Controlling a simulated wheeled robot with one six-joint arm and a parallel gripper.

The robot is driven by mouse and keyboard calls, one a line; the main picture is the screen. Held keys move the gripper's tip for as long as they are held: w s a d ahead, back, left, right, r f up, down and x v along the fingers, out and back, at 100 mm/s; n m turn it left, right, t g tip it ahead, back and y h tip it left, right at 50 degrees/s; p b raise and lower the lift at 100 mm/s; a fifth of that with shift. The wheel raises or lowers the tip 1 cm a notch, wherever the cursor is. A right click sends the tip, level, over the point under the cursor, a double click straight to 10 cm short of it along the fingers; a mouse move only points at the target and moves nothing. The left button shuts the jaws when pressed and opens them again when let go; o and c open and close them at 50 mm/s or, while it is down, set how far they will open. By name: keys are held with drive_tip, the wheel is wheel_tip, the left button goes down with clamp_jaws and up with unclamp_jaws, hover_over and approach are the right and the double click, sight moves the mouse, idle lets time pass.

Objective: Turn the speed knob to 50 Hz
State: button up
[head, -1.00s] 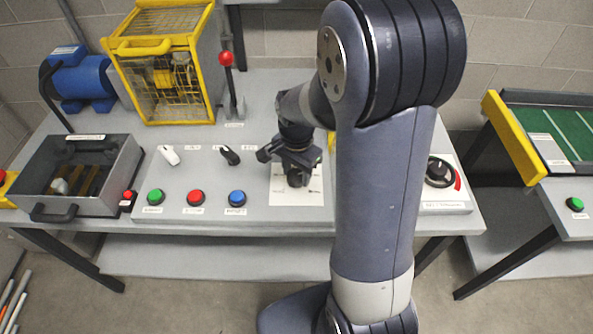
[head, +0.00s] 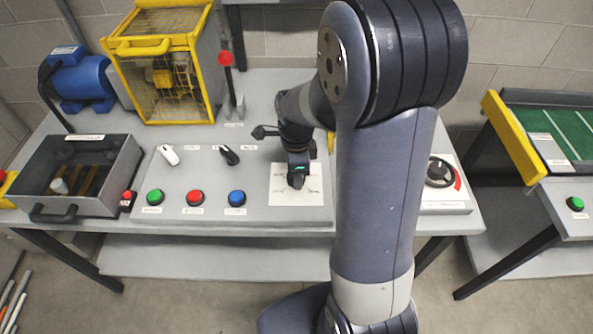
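A white dial plate (head: 283,197) with faint scale marks lies on the sloped grey control panel. A dark knob (head: 297,182) on it is mostly hidden by my gripper. The finger gap is hidden, so I cannot tell whether the fingers grip the knob. The scale figures and the knob's pointer are unreadable.
On the same panel are a white switch (head: 168,155), a black switch (head: 230,155), and green (head: 155,197), red (head: 195,198) and blue (head: 237,198) buttons. Another black knob with a red arc (head: 439,172) stands right of my arm. A red-topped lever (head: 227,75) rises behind.

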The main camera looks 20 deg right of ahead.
drive_tip(key=shift+m, duration=0.4)
drive_tip(key=o, duration=1)
drive_tip(key=shift+r, duration=0.1)
wheel_tip(320, 180, up, 11)
drive_tip(key=shift+f, duration=0.2)
wheel_tip(320, 180, down, 11)
drive_tip(key=shift+r, duration=0.1)
idle(0.5)
drive_tip(key=shift+n, duration=0.3)
